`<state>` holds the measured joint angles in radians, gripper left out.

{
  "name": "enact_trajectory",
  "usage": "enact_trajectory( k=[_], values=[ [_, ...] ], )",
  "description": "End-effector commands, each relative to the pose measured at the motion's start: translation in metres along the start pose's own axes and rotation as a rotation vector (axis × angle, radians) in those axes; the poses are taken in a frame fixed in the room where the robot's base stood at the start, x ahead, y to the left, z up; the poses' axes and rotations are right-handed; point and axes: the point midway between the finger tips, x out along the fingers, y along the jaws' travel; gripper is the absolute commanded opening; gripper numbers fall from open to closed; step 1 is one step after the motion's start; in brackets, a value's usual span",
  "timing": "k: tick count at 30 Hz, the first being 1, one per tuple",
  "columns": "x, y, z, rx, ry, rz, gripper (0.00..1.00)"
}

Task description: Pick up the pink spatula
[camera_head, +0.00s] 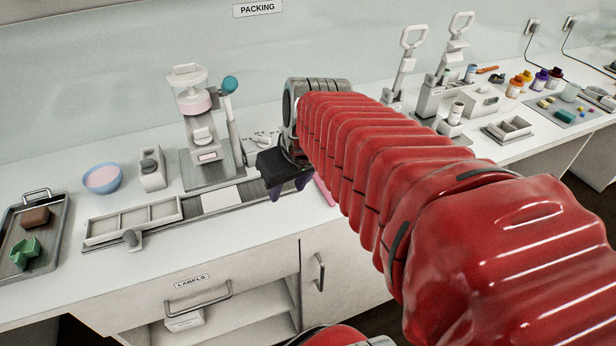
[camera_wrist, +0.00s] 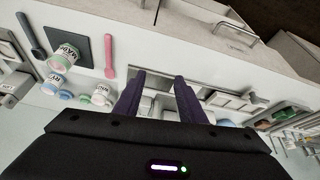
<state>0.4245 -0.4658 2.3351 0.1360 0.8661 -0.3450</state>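The pink spatula (camera_wrist: 108,52) lies flat on the white counter in the wrist view, left of my fingers. In the head view only a short pink piece (camera_head: 324,191) shows beside my red arm; the rest is hidden behind the arm. My gripper (camera_wrist: 159,76) has two dark purple fingers held apart with nothing between them. In the head view my gripper (camera_head: 288,192) hangs above the counter, just left of the visible pink piece. The spatula is outside the fingers.
In the wrist view, a dark square mat (camera_wrist: 70,50) with a labelled jar (camera_wrist: 62,55) and a dark grey utensil (camera_wrist: 30,35) lie beyond the spatula. A dispenser (camera_head: 205,125) and a sectioned tray (camera_head: 133,218) stand left of my gripper. The counter's front strip is mostly clear.

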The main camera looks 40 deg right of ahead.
Motion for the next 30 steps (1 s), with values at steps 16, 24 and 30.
enact_trajectory(
  k=[16, 24, 30],
  values=[
    [0.026, 0.135, -0.011, 0.129, -0.031, 0.045, 0.37],
    [0.027, 0.138, -0.011, 0.13, -0.031, 0.046, 0.37],
    [0.032, 0.138, -0.011, 0.131, -0.032, 0.045, 0.37]
  ],
)
